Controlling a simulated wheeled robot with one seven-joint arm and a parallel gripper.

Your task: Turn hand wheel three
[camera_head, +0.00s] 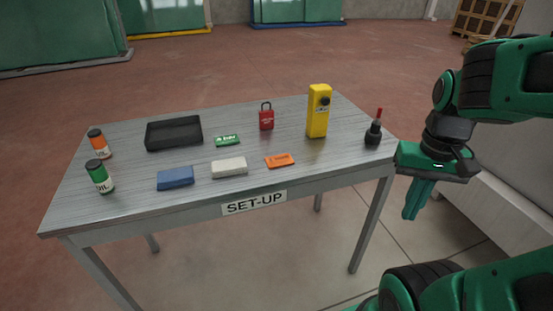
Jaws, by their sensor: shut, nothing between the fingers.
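No hand wheel shows in the head camera view. My gripper (412,212) hangs at the right of the view, just off the right front corner of a table. It points down, its fingers are together, and nothing is between them. My green arm fills the right side of the view.
The grey table (120,195) labelled SET-UP holds a yellow device (318,112), a red padlock (266,118), a black tray (173,134), two bottles and several small blocks. A black item with a red tip (373,132) stands near my gripper. A pale surface (480,200) lies right. Floor ahead is open.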

